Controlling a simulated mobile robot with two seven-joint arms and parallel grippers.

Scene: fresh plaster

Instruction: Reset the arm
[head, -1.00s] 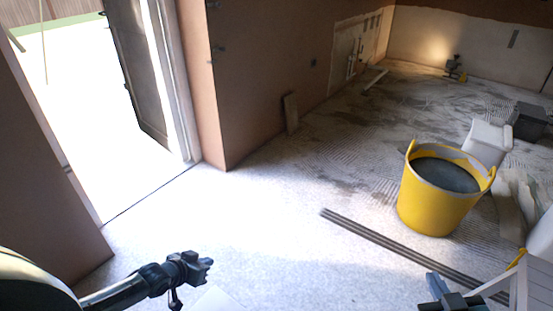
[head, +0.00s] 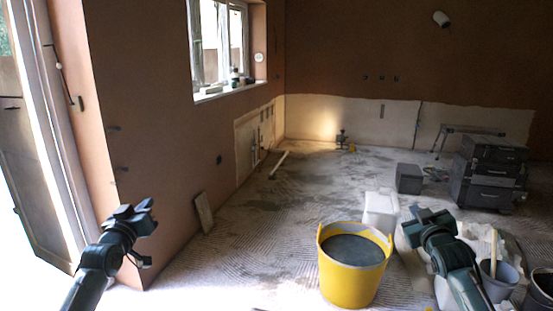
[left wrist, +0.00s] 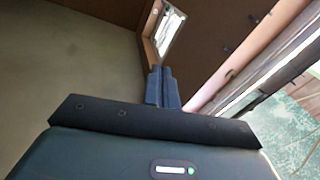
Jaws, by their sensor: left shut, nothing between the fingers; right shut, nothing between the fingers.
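My left gripper (head: 134,212) is raised at the left of the head view, in front of the brown plaster wall by the doorway. It is shut and empty. Its closed fingers also show in the left wrist view (left wrist: 162,86), with the window and doorway beyond. My right gripper (head: 427,217) is raised at the right of the head view, shut and empty. In the picture it stands just right of the yellow tub and overlaps the floor behind it.
A yellow tub (head: 343,285) of dark content stands on the floor between the arms. A white container (head: 380,208), a grey box (head: 409,178), stacked black cases (head: 487,180) and a bucket (head: 499,283) stand to the right. An open door (head: 35,185) is at left.

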